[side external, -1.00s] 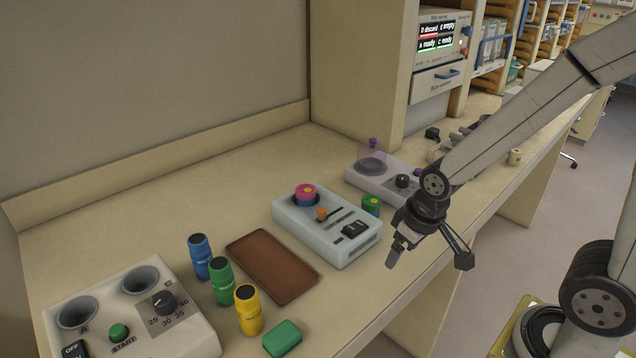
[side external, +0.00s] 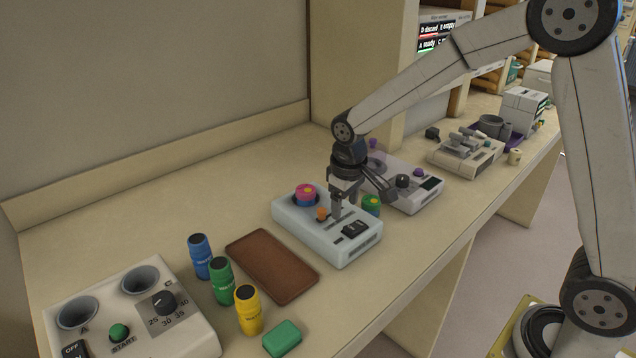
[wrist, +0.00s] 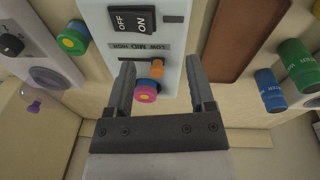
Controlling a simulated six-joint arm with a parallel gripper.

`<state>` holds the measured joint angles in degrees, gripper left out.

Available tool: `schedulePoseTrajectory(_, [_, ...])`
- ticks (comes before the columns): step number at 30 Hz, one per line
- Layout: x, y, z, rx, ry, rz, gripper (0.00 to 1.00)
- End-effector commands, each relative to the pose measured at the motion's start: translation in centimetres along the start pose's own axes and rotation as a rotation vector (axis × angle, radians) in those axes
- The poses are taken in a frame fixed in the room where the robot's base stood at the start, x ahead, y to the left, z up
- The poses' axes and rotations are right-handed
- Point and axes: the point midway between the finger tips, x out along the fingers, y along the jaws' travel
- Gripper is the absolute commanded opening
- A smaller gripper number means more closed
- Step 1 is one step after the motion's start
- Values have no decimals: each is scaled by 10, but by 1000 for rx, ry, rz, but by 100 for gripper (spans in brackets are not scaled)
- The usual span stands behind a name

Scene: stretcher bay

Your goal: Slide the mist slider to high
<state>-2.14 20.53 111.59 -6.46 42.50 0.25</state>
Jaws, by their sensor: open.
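The mist slider's orange knob (side external: 322,214) stands on a pale blue-grey device (side external: 362,256) in the middle of the counter. My gripper (side external: 336,210) is over this device, fingers pointing down close beside the knob. A gap shows on each side, and I hold nothing. The dark slot (wrist: 132,59) runs left from the knob, which is at its right end in that view.
A pink-and-blue round piece (side external: 306,193) sits in the device's cup, close to the knob. A black ON/OFF switch (side external: 356,229) is on its other side. A green-topped container (side external: 371,204) stands right behind the device. A brown tray (side external: 272,266) lies to the left.

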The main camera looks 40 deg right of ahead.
Motion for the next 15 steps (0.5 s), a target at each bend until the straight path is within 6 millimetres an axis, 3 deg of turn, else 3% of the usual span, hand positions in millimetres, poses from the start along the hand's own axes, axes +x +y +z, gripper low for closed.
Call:
schedulePoseTrajectory(7, [0,5,-50,-34,-50,40,70])
schedulePoseTrajectory(15, [-1,8,-75,-48,-83,68,70])
